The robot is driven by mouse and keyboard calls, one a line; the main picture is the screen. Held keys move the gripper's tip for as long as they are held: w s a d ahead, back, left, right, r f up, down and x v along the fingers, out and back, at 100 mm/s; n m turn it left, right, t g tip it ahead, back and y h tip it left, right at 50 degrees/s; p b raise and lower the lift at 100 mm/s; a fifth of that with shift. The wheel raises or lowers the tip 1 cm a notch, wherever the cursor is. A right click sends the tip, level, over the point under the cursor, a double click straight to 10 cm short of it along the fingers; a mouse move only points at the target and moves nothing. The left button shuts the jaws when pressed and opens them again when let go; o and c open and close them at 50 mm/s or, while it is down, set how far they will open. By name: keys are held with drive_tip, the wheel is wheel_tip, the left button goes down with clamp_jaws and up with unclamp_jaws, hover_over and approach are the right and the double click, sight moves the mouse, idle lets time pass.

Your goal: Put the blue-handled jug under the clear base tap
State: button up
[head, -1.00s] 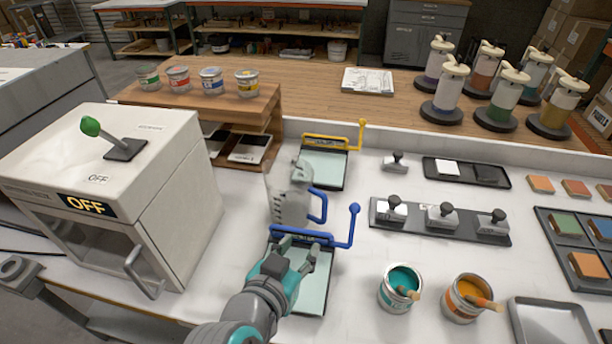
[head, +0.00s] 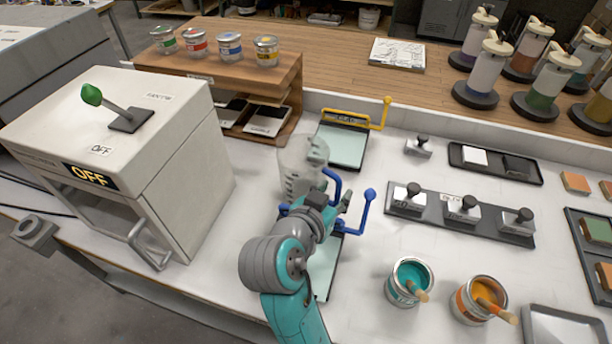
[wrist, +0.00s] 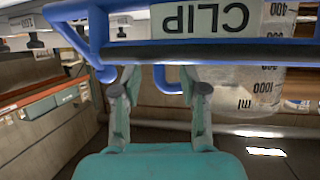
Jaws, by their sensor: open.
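The clear measuring jug (head: 292,172) stands upright on the white bench, its blue handle (head: 332,186) on the right. My gripper (head: 338,208) is open in front of the jug, close to the handle, beside the blue clip bar (head: 365,205). In the wrist view, the jug (wrist: 262,85) is on the right and part of its blue handle (wrist: 172,84) shows between my open fingers (wrist: 160,95). Contact cannot be told. Pump-topped dispensers stand at the back right; the front-left one (head: 486,75) looks pale. I cannot read which is the clear base.
The clip bar (wrist: 200,48), labelled CLIP, crosses above my fingers. A yellow-barred board (head: 345,145) lies behind. A white oven-like box (head: 120,130) stands left. Stampers (head: 462,210) and open paint cans (head: 409,283) are right of my arm. Bench between the stampers and cans is clear.

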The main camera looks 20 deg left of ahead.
sight(337, 189)
drive_tip(key=x, duration=0.3)
drive_tip(key=shift+w+d, duration=0.1)
clamp_jaws()
drive_tip(key=shift+r, duration=0.15)
